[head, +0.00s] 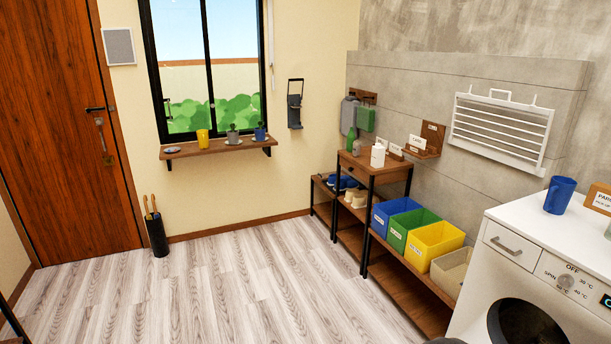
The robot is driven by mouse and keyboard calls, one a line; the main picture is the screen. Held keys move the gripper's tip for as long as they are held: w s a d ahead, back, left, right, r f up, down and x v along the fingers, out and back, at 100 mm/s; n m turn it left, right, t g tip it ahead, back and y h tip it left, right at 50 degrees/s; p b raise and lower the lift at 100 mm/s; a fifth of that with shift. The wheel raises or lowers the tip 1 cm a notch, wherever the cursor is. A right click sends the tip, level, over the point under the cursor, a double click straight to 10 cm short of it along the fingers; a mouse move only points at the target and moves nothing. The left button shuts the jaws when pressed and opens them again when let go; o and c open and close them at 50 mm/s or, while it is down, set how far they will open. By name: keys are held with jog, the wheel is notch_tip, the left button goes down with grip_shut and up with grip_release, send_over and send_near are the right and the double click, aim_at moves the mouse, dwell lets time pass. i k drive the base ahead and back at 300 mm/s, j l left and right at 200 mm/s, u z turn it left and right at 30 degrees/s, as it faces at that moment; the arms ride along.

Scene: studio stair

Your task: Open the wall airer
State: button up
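The wall airer (499,126) is a white slatted rack on the grey wall at the right in the head view. It lies flat against the wall, folded up, with small handles or hooks along its top edge. My gripper does not show in this view.
Below the airer, a low wooden shelf (404,290) holds blue, green, yellow and beige bins. A white washing machine (500,278) stands at the right, with a blue mug (559,195) on top. A narrow side table (374,168) carries bottles. The wooden floor (220,295) is clear.

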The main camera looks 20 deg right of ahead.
aim_at(533, 108)
jog(key=i+l+z, duration=0.3)
jog(key=i, duration=0.75)
jog(key=i+z, duration=0.3)
jog(key=i, duration=0.7)
